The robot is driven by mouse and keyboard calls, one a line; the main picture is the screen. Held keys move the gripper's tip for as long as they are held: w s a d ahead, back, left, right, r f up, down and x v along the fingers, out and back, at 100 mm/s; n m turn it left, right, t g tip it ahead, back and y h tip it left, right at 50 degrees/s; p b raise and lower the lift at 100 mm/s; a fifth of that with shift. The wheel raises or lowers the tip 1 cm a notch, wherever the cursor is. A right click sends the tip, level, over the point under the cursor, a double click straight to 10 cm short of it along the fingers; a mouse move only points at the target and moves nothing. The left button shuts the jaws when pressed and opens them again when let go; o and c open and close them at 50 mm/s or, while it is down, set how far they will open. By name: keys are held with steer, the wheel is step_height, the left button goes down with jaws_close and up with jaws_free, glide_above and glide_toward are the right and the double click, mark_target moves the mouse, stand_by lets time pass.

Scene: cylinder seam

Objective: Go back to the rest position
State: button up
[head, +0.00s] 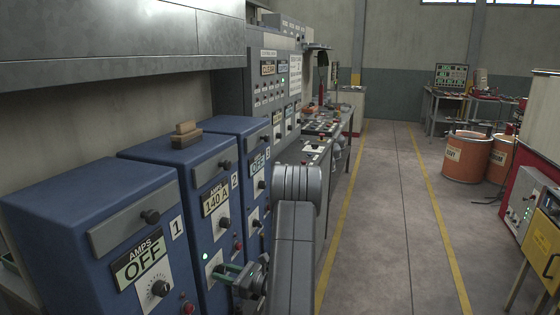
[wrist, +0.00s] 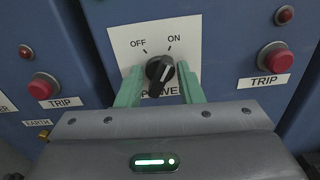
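In the wrist view my gripper (wrist: 159,70) has its two pale green fingers apart, one on each side of a black rotary knob (wrist: 157,78) on a white plate marked OFF, ON and POWER. Narrow gaps seem to show between knob and fingers. The knob is tilted; its upper end leans toward ON. In the head view my gripper (head: 225,273) is at the lower front of blue cabinet 2 (head: 188,151), whose display (head: 215,199) reads 140 A. A small green lamp is lit there. The fingers hide the knob in this view.
Blue cabinet 1 (head: 75,205) reads OFF and stands at the left; blue cabinet 3 (head: 232,125) is beyond cabinet 2. Red TRIP buttons (wrist: 271,56) (wrist: 44,86) flank the knob plate. The aisle floor (head: 390,220) is clear. Orange drums (head: 466,157) stand at the right.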

steer(key=shift+n, duration=2)
steer(key=shift+s, duration=0.1)
